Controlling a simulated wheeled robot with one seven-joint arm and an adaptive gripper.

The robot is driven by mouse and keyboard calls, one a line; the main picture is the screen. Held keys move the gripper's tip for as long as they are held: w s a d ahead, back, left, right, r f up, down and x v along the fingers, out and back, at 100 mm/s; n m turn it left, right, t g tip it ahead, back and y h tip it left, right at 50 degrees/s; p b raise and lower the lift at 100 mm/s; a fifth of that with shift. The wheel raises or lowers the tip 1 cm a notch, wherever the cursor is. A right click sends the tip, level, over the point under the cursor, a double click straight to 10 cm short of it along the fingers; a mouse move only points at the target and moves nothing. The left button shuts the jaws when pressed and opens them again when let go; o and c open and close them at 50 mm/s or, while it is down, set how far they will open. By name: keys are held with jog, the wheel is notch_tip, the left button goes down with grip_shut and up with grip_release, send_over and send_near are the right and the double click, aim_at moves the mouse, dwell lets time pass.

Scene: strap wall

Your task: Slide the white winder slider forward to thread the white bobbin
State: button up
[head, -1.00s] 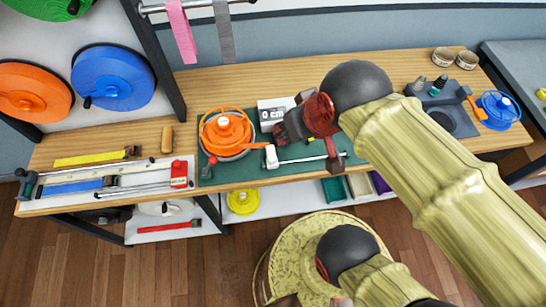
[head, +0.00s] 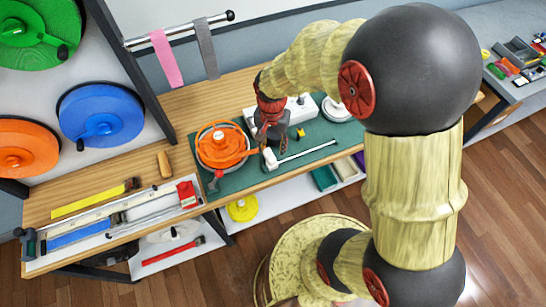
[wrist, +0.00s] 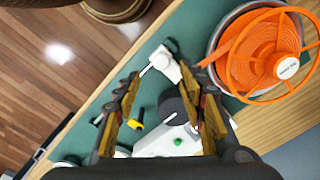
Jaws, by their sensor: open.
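The white slider (head: 269,158) is a small block at the left end of a thin pale rod on the green mat, near its front edge. It also shows in the wrist view (wrist: 164,65). My gripper (head: 266,143) is just above and behind it, pointing down. In the wrist view my gripper (wrist: 158,71) is open, and the slider appears between its fingertips. I cannot tell if they touch. A white round piece (head: 337,109), possibly the bobbin, sits at the mat's back right. My arm partly hides the white machine (head: 302,108) behind the gripper.
An orange reel (head: 222,146) stands close left of the slider; it also shows in the wrist view (wrist: 262,58). A small yellow and black tool (head: 301,133) lies behind the rod. A metal clamp rail (head: 110,225) is at the bench's left.

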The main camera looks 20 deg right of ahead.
aim_at(272, 159)
jog(key=shift+w+f, duration=0.1)
jog(key=shift+f, duration=0.35)
notch_tip(272, 159, down, 7)
jog(key=shift+r+b, duration=0.1)
jog(key=shift+b, duration=0.6)
jog(key=shift+c, duration=1.1)
jog(key=c, duration=0.7)
grip_shut()
